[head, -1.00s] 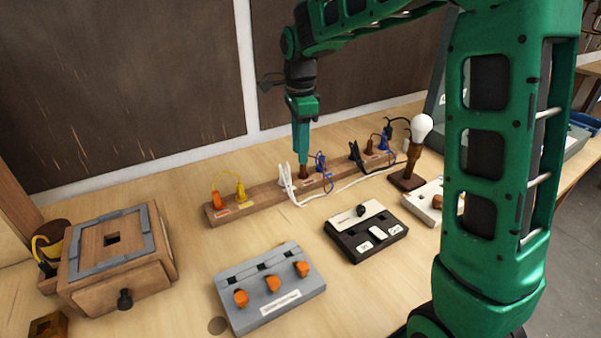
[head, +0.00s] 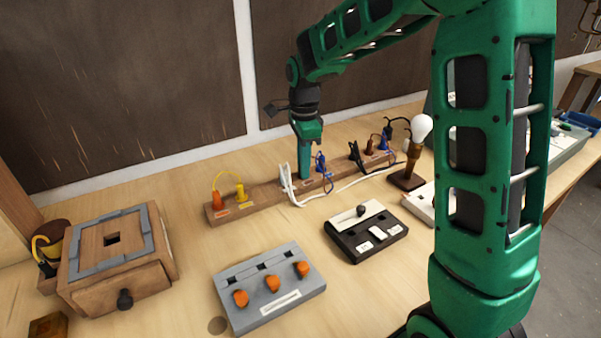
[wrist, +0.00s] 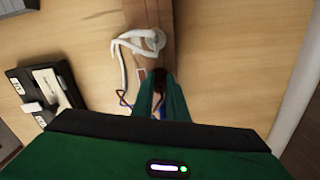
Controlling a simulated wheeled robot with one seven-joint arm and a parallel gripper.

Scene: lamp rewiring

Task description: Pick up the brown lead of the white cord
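My gripper (head: 304,176) points straight down at the wooden terminal rail, at the place of the brown lead of the white cord. In the wrist view my two green fingers (wrist: 161,82) stand apart, with the dark brown lead (wrist: 158,76) between their tips. I see no clear sign that they are clamped on it. The brown lead is hidden behind my gripper in the head view. The blue lead (head: 320,162) stands just right of my gripper, and the white clip (head: 287,180) just left. The white cord (head: 345,187) runs right along the rail.
The wooden rail (head: 260,197) also carries an orange and a yellow lead (head: 240,192) at left and a black clip (head: 357,157) at right. A bulb lamp (head: 421,128), a black switch box (head: 366,232), a grey box (head: 270,285) and a wooden box (head: 120,262) stand around.

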